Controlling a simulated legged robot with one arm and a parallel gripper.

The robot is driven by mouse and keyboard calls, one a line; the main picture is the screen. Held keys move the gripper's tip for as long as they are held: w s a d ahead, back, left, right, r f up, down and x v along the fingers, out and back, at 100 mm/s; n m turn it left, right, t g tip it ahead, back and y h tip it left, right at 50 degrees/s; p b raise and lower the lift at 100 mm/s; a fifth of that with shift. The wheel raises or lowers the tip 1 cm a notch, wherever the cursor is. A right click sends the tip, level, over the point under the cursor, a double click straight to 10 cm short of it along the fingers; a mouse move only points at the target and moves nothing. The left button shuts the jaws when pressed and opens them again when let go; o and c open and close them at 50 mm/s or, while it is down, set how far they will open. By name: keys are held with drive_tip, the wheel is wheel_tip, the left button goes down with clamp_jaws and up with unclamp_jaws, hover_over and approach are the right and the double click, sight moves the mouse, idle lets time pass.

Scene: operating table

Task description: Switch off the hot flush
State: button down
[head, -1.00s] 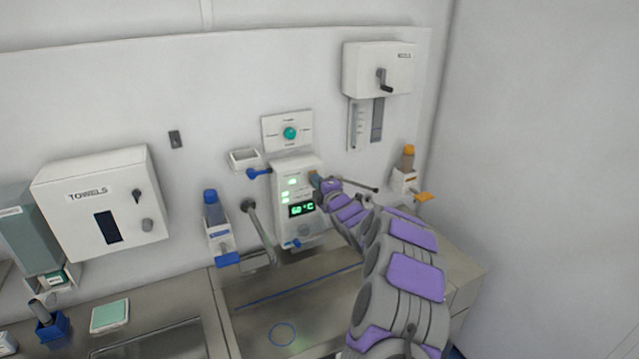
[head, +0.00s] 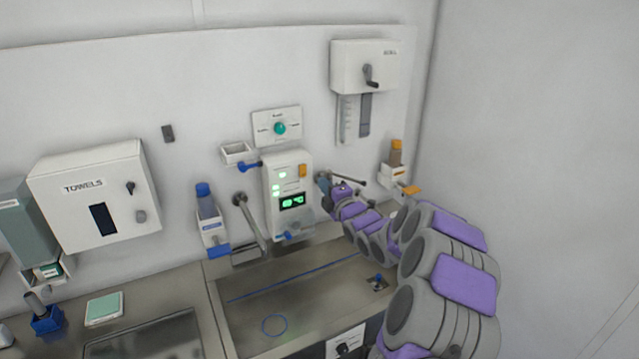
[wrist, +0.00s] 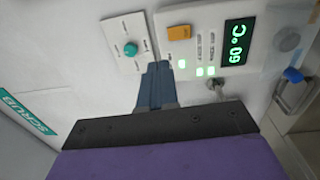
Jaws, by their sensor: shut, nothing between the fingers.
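The white control panel (head: 270,215) is on the wall above the steel sink. Its display (head: 292,202) is lit green and reads 60 °C in the wrist view (wrist: 236,42). An orange switch (head: 303,170) is at the panel's upper right; it also shows in the wrist view (wrist: 179,32). Several green lights glow on the panel. My gripper (head: 322,178) is just right of the panel in the head view. In the wrist view its blue-grey fingers (wrist: 157,68) are together and empty, with the tips apart from the orange switch in the picture.
A plate with a teal knob (head: 280,128) is above the panel. A pipe spout (head: 250,220) is to its left, and a thin lever bar (head: 348,178) is by my gripper. A bottle dispenser (head: 397,155) hangs right. The sink basin is largely clear.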

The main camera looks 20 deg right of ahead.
drive_tip(key=shift+s+d, duration=0.4)
drive_tip(key=shift+s, duration=0.4)
drive_tip(key=shift+a, duration=0.2)
drive_tip(key=s+a+f+m+g+h+b, duration=0.1)
drive_tip(key=s+a+f+m+g, duration=0.1)
drive_tip(key=s+a+m+g, duration=0.4)
drive_tip(key=s+a+f+m+g, duration=0.2)
drive_tip(key=s+a+m+g, duration=0.15)
drive_tip(key=s+a, duration=0.6)
drive_tip(key=s+a+m+g, duration=0.2)
drive_tip(key=s+m+g, duration=0.1)
drive_tip(key=s, duration=0.9)
drive_tip(key=s+a+f+m+g, duration=0.1)
drive_tip(key=s+a+m+g, duration=0.2)
drive_tip(key=s, duration=1)
drive_tip(key=s+a+f+m+g+b, duration=0.1)
drive_tip(key=s+a+m+g, duration=0.2)
drive_tip(key=s, duration=1)
drive_tip(key=shift+s+f+g, duration=0.2)
drive_tip(key=shift+f+g, duration=0.05)
drive_tip(key=shift+g, duration=0.8)
